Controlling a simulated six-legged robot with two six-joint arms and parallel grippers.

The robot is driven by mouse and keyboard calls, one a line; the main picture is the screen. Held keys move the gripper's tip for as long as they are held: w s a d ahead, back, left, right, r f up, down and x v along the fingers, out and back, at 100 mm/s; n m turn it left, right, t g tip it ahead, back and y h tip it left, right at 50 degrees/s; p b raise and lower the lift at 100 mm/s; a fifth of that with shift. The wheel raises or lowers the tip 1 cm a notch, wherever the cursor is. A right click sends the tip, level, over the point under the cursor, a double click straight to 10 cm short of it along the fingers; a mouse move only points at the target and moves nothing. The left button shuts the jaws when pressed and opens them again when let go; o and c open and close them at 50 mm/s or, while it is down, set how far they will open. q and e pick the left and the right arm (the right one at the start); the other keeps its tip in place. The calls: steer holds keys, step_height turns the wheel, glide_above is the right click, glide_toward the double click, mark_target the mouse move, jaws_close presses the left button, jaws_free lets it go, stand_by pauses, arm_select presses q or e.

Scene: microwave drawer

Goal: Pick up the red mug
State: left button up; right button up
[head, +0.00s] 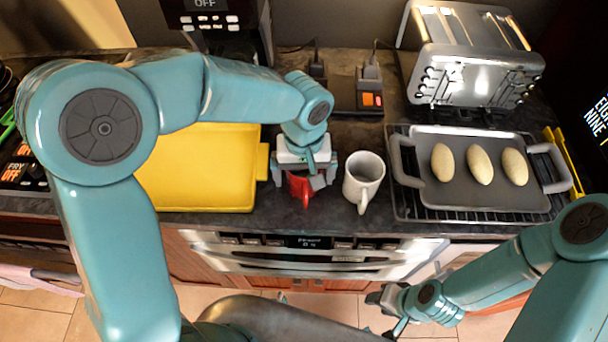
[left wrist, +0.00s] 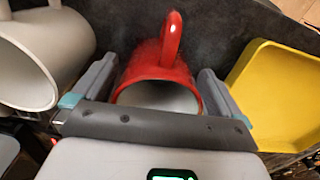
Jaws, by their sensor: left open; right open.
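The red mug (head: 306,190) stands on the dark counter near its front edge, partly hidden under my left gripper (head: 304,174). In the left wrist view the red mug (left wrist: 152,68) lies between the two open fingers, its rim facing the camera and its handle pointing up in the picture. A small gap shows beside the fingers, so they do not look closed on it. My right gripper (head: 388,300) is open, low in front of the counter and far from the mug.
A white mug (head: 363,182) stands close to the right of the red mug. A yellow tray (head: 200,190) is close on the left. A grey tray (head: 440,197) with three oval rolls sits on a rack at right. A toaster (head: 470,75) stands behind it. An oven front (head: 310,258) is below the counter.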

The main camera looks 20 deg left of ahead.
arm_select(q)
steer(key=shift+w+f, duration=0.1)
steer(key=shift+f, duration=1)
steer(key=c, duration=1.2)
steer(key=shift+c, duration=0.2)
steer(key=shift+r, duration=0.15)
step_height(320, 180, up, 20)
